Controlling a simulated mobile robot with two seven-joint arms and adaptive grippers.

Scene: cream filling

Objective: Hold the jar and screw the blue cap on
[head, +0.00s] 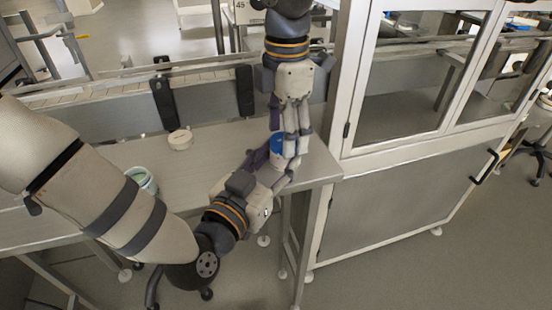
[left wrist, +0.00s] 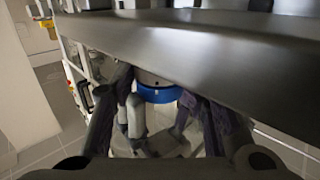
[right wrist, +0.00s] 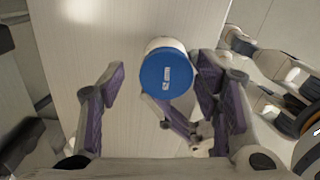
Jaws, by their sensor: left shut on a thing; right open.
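The jar (right wrist: 163,42) is white. Its blue cap (right wrist: 167,74) sits on its top and faces the right wrist camera; whether it is screwed tight cannot be told. The blue cap also shows in the head view (head: 277,145) near the table's right end, and in the left wrist view (left wrist: 158,94). My left gripper (head: 268,160) is shut on the jar from the near side, its grip partly hidden. My right gripper (right wrist: 160,100) comes down from above, open, with one purple-padded finger on each side of the cap, apart from it.
A small round white container (head: 180,140) stands on the grey table (head: 225,140). An open jar with pale green contents (head: 141,181) stands at left, partly behind my left arm. A glass-doored cabinet (head: 400,170) borders the table's right end.

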